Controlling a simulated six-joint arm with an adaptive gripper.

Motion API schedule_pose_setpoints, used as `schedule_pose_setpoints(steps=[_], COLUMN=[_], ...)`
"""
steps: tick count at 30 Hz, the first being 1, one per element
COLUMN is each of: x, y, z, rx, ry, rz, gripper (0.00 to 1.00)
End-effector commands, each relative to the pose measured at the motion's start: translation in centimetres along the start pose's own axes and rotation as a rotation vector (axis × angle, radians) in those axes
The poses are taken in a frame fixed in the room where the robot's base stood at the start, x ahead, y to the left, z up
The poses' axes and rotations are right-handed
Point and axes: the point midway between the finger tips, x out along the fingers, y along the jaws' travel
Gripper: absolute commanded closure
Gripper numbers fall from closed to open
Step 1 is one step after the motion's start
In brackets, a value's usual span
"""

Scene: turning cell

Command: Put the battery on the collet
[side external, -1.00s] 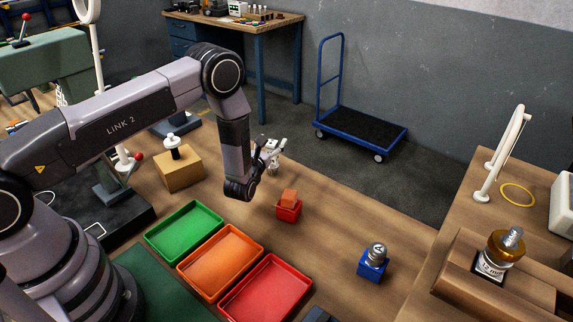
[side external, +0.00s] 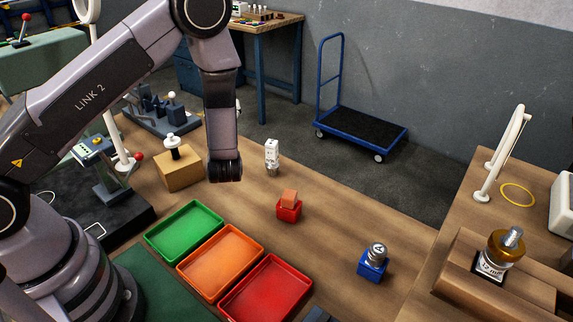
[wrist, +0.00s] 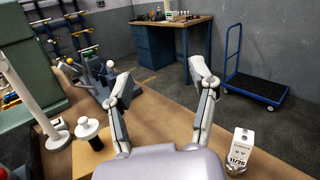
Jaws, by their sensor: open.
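The white battery (side external: 271,150) stands upright on a small metal piece that looks like the collet (side external: 272,170), on the wooden table in the side view.
Green (side external: 184,232), orange (side external: 220,262) and red (side external: 266,291) trays lie in front. A red block (side external: 289,212) and a blue block (side external: 372,268) each hold a part. A tan block (side external: 179,172) with a black-and-white knob stands left. Bare table lies between them.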

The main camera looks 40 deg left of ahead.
Motion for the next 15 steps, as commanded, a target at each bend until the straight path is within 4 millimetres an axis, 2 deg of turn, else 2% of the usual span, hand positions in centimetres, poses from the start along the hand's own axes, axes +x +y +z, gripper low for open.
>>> schedule_pose_setpoints(steps=[1,3,6,8,9,12,15], x=[0.9,1.3,0.2,-1.2,-2.3,-5.8,-9.6], y=[1.8,5.0,9.6,12.2,13.8,16.9,18.7], z=[3.8,7.9,12.6,14.6,15.7,17.6,18.6], rx=[-0.062,-0.149,-0.304,-0.415,-0.494,-0.716,-0.966], ry=[-0.019,-0.022,0.004,0.035,0.061,0.149,0.263], rz=[0.129,0.317,0.575,0.719,0.811,1.018,1.191], gripper=[0.42,0.42,0.42,0.42,0.42,0.42,0.42])
